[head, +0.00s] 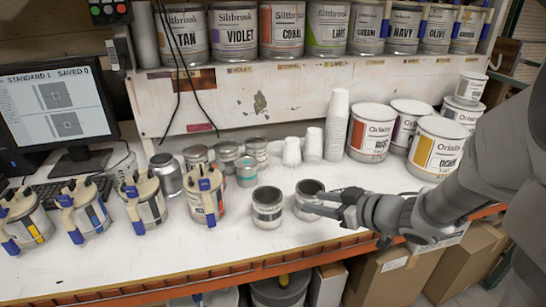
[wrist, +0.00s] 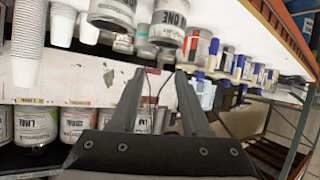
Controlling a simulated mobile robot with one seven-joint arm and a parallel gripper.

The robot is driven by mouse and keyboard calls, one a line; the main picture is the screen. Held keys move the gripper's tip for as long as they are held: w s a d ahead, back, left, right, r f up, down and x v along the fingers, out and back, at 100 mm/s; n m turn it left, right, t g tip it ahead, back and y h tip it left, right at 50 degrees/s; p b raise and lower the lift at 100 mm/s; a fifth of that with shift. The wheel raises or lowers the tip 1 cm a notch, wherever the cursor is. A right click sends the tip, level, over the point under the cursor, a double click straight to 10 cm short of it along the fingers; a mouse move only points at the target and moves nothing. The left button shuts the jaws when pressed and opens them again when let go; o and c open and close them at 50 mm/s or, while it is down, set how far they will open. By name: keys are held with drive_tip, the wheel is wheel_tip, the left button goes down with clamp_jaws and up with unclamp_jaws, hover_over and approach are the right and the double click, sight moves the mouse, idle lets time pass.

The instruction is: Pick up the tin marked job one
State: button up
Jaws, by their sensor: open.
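Two small open grey tins stand side by side near the front of the white bench in the head view. The left tin (head: 267,211) appears to be the one whose label ends in "ONE" (wrist: 168,24) in the upside-down wrist view. The other tin (head: 306,186) also shows in the wrist view (wrist: 112,12), its label too cut off to read. My gripper (head: 318,203) is open and empty, its fingers pointing left in front of the right tin, with the left tin beyond the tips. I cannot tell whether a finger touches the right tin.
Several clamped tins (head: 207,200) stand to the left, with small tins (head: 246,172) behind. White paper cups (head: 336,125) and large Orinby tins (head: 437,148) stand behind and to the right. A monitor (head: 55,100) is at far left. A shelf of Siltbrook tins (head: 232,35) overhangs the back.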

drive_tip(key=s+a+y, duration=0.2)
drive_tip(key=g+b, duration=0.1)
drive_tip(key=b, duration=0.1)
approach(259, 203)
drive_tip(key=w+a, duration=0.2)
drive_tip(key=a, duration=0.1)
drive_tip(key=shift+n, duration=0.3)
drive_tip(key=shift+d+f+b+x, duration=0.1)
drive_tip(key=shift+f+b+x, duration=0.15)
drive_tip(key=shift+x, duration=0.75)
drive_tip(key=shift+d+f+b+x, duration=0.15)
drive_tip(key=shift+b+x, duration=0.05)
drive_tip(key=shift+x, duration=0.75)
drive_tip(key=shift+d+f+b+x, duration=0.1)
drive_tip(key=shift+f+b+x, duration=0.15)
drive_tip(key=shift+x, duration=0.75)
drive_tip(key=shift+c, duration=0.4)
clamp_jaws()
drive_tip(key=shift+d, duration=0.1)
